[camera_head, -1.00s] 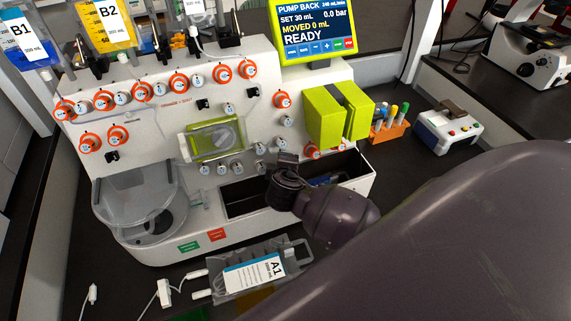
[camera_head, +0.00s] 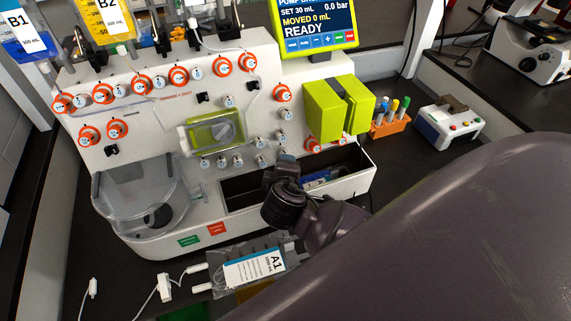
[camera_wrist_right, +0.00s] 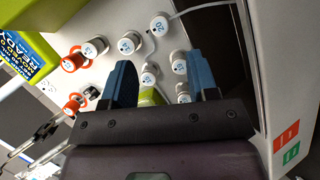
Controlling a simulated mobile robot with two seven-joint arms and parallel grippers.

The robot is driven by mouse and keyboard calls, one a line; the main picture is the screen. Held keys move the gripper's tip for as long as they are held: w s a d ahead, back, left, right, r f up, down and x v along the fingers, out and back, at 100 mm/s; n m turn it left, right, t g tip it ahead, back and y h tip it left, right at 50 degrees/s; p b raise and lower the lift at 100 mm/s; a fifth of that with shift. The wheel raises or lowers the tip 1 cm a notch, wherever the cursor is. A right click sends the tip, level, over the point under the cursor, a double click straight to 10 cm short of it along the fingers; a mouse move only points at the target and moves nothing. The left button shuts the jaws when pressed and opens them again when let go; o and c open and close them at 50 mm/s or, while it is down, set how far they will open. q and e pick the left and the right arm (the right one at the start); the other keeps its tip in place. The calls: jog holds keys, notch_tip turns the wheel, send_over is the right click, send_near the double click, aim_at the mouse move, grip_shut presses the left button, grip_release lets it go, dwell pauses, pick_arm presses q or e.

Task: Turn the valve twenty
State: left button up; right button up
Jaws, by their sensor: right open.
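The valves are small round knobs with white numbered caps on the front of a white cell processor (camera_head: 150,120). In the right wrist view, one white valve (camera_wrist_right: 159,24) has a cap that seems to read 20. It sits above the gap between my fingers, clear of both. In the head view I cannot pick it out; my gripper may hide it. My right gripper (camera_head: 284,162) is in front of the lower right valves. In its wrist view the gripper (camera_wrist_right: 159,72) is open, with another white valve (camera_wrist_right: 149,75) showing between its blue fingers. My left gripper is not in view.
An open dark bin (camera_head: 240,192) lies below the valves. A yellow-green pump block (camera_head: 325,110) sticks out to the right. Orange valves (camera_head: 179,76) line the upper panel. A clear bag labelled A1 (camera_head: 253,266) lies on the bench in front. My arm fills the lower right.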

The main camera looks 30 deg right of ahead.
jog(key=shift+v, duration=1.1)
jog(key=s+d+f+m+g+y, duration=0.2)
jog(key=s+m+g+y, duration=0.55)
jog(key=s, duration=1.15)
jog(key=w+f+t, duration=0.2)
jog(key=f, duration=0.2)
jog(key=w+f+t+b, duration=0.1)
jog(key=w+f+t, duration=0.1)
jog(key=f+t, duration=0.1)
jog(key=w+f+t+b, duration=0.1)
jog(key=w+f+t, duration=0.2)
jog(key=f, duration=0.2)
jog(key=shift+a+f+m+h, duration=0.1)
jog(key=shift+a+m+h, duration=0.15)
jog(key=shift+m+h, duration=0.1)
jog(key=shift+w+f+t, duration=0.1)
jog(key=shift+f+t, duration=0.45)
